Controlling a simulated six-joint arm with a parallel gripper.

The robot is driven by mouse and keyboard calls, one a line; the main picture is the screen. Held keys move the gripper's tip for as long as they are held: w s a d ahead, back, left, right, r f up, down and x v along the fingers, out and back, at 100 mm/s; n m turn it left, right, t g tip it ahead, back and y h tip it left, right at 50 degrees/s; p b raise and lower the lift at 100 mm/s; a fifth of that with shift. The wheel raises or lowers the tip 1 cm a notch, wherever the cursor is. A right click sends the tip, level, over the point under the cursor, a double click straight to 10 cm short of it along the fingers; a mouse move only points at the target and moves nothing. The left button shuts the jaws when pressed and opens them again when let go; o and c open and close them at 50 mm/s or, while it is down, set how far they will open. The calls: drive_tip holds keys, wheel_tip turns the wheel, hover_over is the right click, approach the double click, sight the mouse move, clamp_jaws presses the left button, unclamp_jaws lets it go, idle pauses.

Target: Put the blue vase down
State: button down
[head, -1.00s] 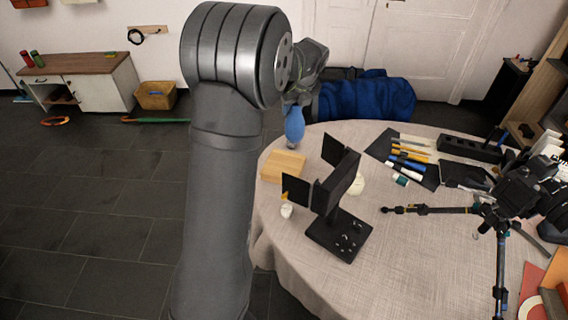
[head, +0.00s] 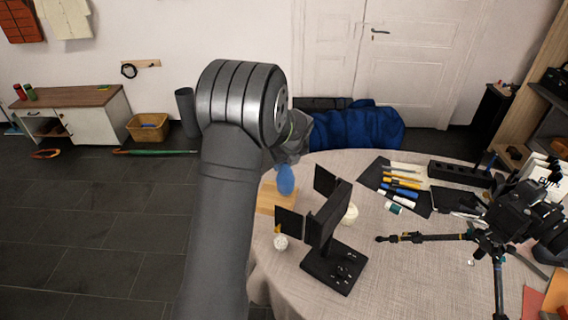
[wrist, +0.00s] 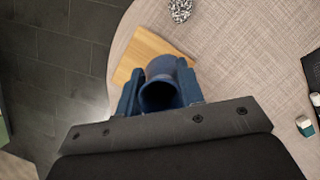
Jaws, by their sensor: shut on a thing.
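The blue vase (head: 286,180) is upright in the head view, at the left side of the round table. It shows in front of the far right part of a wooden board (head: 268,200); whether it touches the board cannot be told. In the wrist view I look into the open mouth of the vase (wrist: 160,95). My gripper (wrist: 159,88) is shut on the vase, one blue finger on each side. The board (wrist: 148,50) shows beyond and beside the vase there. The vase's base is hidden in the wrist view, and my arm hides part of the gripper in the head view.
A black stand with panels (head: 328,235) and a small white ornament (head: 281,243) stand near the board. A tripod (head: 490,235) and a dark mat with pens and tubes (head: 420,208) lie farther right.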

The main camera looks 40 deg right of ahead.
drive_tip(key=shift+f, duration=0.15)
drive_tip(key=c, duration=0.9)
unclamp_jaws()
drive_tip(key=shift+c, duration=0.2)
drive_tip(key=v, duration=1.2)
